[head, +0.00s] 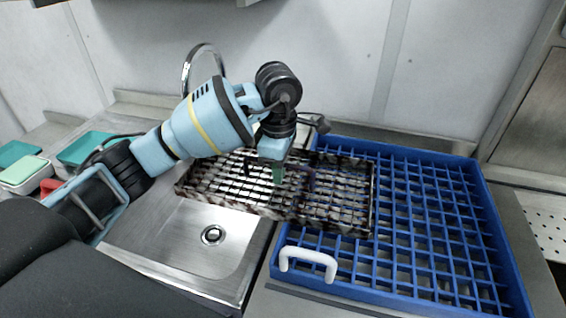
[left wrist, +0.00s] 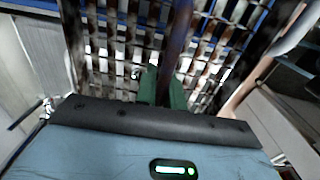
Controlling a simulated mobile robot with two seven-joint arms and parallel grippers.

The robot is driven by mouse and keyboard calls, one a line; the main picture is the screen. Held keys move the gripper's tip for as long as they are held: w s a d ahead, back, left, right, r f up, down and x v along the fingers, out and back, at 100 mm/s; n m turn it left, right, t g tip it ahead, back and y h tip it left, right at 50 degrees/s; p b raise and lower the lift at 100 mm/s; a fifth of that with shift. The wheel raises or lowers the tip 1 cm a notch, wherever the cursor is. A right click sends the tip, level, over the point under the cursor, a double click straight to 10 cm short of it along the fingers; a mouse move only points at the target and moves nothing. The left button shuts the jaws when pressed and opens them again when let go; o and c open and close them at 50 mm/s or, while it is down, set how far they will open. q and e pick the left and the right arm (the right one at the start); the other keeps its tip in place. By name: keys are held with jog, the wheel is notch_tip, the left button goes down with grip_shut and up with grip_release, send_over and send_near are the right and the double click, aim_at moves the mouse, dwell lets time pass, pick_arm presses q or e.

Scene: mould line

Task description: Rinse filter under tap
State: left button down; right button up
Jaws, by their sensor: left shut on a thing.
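The filter (head: 345,200) is a flat, dark-framed metal grid with brownish, stained-looking edges. My left gripper (head: 278,174) is shut on it near its middle, at what looks like a dark handle. In the left wrist view the green fingertips (left wrist: 163,88) are at a brown bar in front of the filter's mesh (left wrist: 120,55). The filter spans the right part of the sink (head: 165,235) and the left part of a blue rack. The chrome tap (head: 187,62) arches up behind the sink; its outlet is hidden behind my left arm, and I see no water. My right gripper is not in view.
The blue rack (head: 430,265) with a raised rim fills the right of the counter. A white handle (head: 308,260) stands at its front left. Teal trays (head: 85,148) and a white-and-green item (head: 25,172) lie at the left. A wall closes off the back.

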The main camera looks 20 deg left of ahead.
aim_at(247, 151)
pick_arm(q)
jog(key=shift+s+a+r, duration=0.1)
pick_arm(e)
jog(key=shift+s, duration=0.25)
